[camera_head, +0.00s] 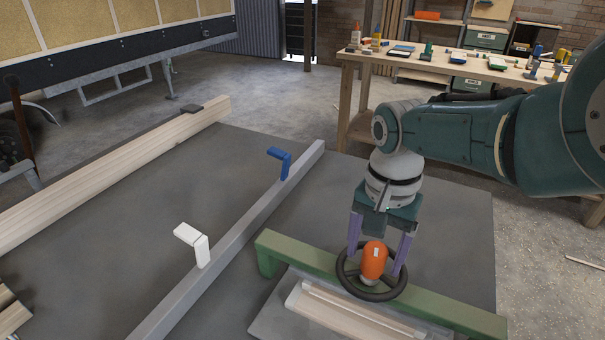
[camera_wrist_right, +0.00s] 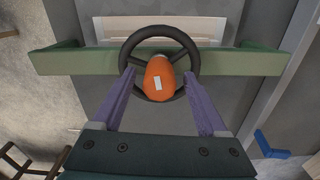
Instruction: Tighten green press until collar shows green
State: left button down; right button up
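The green press (camera_head: 440,301) is a long beam lying across the grey table. A black handwheel (camera_head: 384,295) with an orange rounded collar (camera_head: 373,262) at its centre sits on the beam. The collar shows orange, with a small white mark on top. In the right wrist view the handwheel (camera_wrist_right: 133,40) and the collar (camera_wrist_right: 158,82) sit in front of the green beam (camera_wrist_right: 75,61). My right gripper (camera_head: 377,262) is above the wheel, its purple fingers wide apart on either side of the collar, tips close to the rim. Whether they touch the rim is unclear. My left gripper is out of view.
A pale wooden panel (camera_head: 350,318) lies under the press. A grey rail (camera_head: 230,243) with a white crank (camera_head: 195,243) and a blue crank (camera_head: 283,163) runs to its left. A wooden beam (camera_head: 110,176) lies further left. A workbench (camera_head: 480,69) with tools stands behind.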

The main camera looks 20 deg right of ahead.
aim_at(376, 249)
notch_tip(376, 249, up, 9)
jog(key=p, duration=0.7)
jog(key=shift+p, duration=0.3)
jog(key=shift+r, duration=0.45)
